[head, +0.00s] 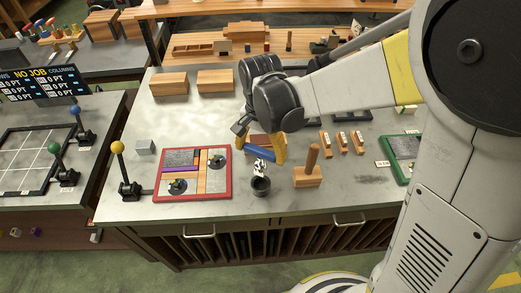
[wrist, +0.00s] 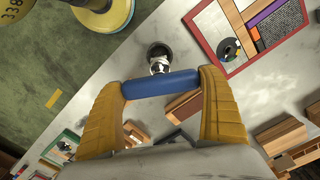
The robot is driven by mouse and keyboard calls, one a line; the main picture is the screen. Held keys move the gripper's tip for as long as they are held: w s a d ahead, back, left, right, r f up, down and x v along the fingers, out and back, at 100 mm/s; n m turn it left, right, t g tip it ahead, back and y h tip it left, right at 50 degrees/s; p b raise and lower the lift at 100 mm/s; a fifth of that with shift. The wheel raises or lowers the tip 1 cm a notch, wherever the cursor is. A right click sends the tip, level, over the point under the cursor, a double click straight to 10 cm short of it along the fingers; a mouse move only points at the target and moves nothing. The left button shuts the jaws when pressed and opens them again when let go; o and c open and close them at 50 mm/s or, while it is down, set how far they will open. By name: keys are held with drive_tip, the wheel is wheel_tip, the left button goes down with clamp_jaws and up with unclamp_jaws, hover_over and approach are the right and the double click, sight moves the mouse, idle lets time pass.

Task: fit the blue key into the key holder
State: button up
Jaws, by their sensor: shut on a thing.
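My gripper (head: 262,148) is above the front middle of the grey table, with its yellow fingers shut on a blue bar, which I take as the blue key (head: 266,156). In the wrist view the blue key (wrist: 160,84) lies crosswise between the fingertips of my gripper (wrist: 161,80). A shiny black and white piece (head: 260,167) shows just below the bar; it looks like the key's lower part. Below it stands a small dark round cup (head: 260,186), probably the key holder, also in the wrist view (wrist: 157,49). I cannot tell whether the piece touches or enters the cup.
A red-framed board (head: 229,188) lies left of the cup. A wooden block with an upright peg (head: 307,177) stands close on the right. Behind are several small wooden blocks (head: 341,140) and a green-framed board (head: 404,146). A yellow-knobbed lever (head: 118,148) stands at the left edge.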

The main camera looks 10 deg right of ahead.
sight(261, 162)
drive_tip(key=shift+f+b, duration=2.05)
drive_tip(key=shift+f, duration=0.6)
drive_tip(key=shift+f+b, duration=2.2)
drive_tip(key=shift+f, duration=0.15)
drive_tip(key=o, duration=1.2)
drive_tip(key=shift+c, duration=0.2)
drive_tip(key=shift+r, duration=0.15)
wheel_tip(261, 162, up, 12)
drive_tip(key=shift+f, duration=0.1)
